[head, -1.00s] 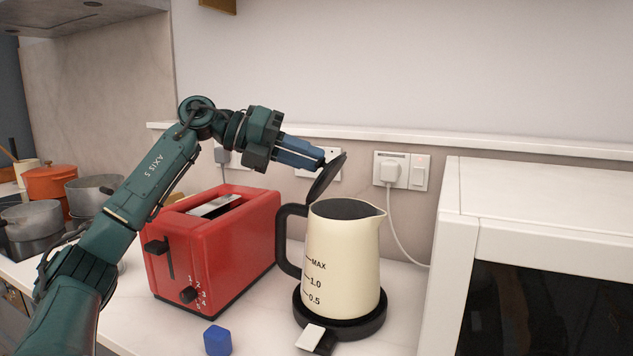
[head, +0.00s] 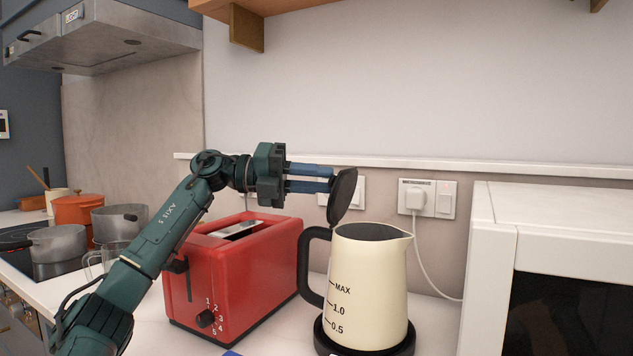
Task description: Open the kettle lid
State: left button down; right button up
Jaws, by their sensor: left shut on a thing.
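The cream kettle (head: 370,285) stands on its dark round base (head: 366,343) on the counter, its spout to the right and its black handle (head: 313,265) to the left. Its dark lid (head: 343,198) is swung up on the handle side and stands nearly upright, so the dark mouth (head: 370,232) of the kettle shows. My left gripper (head: 332,179) reaches in from the left above the toaster. Its blue fingers are shut on the lid near its upper edge; the lid hides the exact grip. My right gripper is not in view.
A red toaster (head: 235,280) stands close left of the kettle, under my left arm. A white microwave (head: 480,270) stands to the right. Sockets with a plug (head: 415,200) are on the wall behind. Pots (head: 58,243) stand on the hob at far left.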

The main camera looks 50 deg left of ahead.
pick_arm(q)
jog(key=c, duration=1.3)
grip_release()
jog(key=shift+o, duration=0.2)
jog(key=b+v, duration=0.2)
jog(key=v, duration=1.1)
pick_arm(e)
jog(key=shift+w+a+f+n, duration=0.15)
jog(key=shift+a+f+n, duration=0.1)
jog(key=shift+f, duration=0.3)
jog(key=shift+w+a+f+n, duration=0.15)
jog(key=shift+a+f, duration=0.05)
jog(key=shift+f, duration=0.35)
pick_arm(q)
jog(key=shift+r, duration=0.1)
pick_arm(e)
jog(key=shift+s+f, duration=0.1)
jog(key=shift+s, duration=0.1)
